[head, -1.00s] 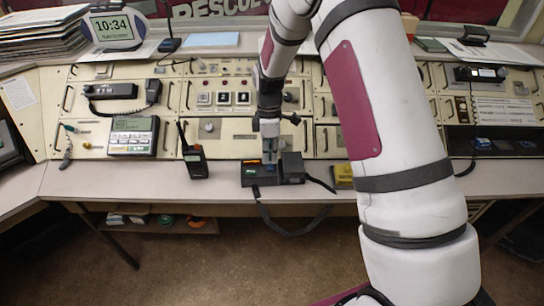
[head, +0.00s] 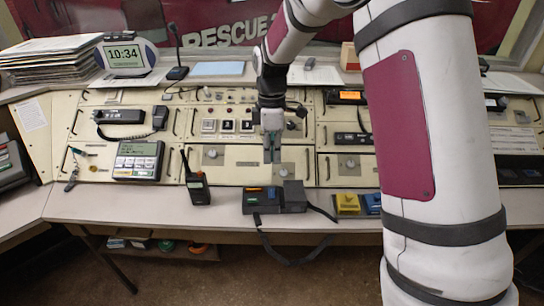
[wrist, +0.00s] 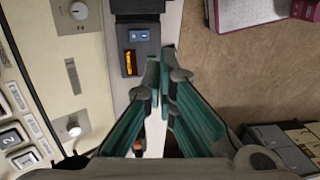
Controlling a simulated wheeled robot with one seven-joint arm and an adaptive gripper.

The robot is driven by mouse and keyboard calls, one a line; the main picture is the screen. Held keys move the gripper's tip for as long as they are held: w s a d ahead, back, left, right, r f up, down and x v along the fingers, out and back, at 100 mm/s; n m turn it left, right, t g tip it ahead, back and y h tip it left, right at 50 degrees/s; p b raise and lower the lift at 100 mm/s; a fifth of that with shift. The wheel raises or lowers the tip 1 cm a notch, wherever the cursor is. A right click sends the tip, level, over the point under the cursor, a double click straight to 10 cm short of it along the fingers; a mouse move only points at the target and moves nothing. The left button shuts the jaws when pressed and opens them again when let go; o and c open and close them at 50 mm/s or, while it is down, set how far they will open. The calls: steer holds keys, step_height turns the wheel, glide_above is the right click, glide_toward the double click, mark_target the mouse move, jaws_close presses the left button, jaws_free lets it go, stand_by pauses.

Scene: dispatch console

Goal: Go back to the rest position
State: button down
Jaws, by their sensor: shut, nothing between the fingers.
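My gripper (head: 271,157) hangs fingers down in front of the console panel in the head view, above a dark box with a strap (head: 262,200) on the desk. It is shut and empty. In the wrist view my gripper's teal fingers (wrist: 161,62) come together at the tips, beside the dark box (wrist: 140,50) with its blue switch and lit orange part. My white arm covers much of the right side of the head view.
A handheld radio (head: 196,183) stands left of the box. Yellow and blue items (head: 348,204) sit to its right. A desk phone (head: 138,160), a clock (head: 124,54) and a stack of papers (head: 50,58) are at the left. The desk edge (head: 120,204) is clear at the left.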

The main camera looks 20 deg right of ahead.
steer(key=s+d+r+m+t, duration=0.25)
steer(key=s+r+m, duration=0.45)
steer(key=s+r, duration=0.8)
steer(key=s+r+m+t+p, duration=0.1)
steer(key=s+m, duration=0.7)
steer(key=s, duration=0.8)
steer(key=shift+r+t+p, duration=0.3)
steer(key=shift+r+t, duration=0.5)
steer(key=shift+t, duration=0.25)
steer(key=shift+s+a, duration=0.1)
steer(key=shift+a, duration=0.05)
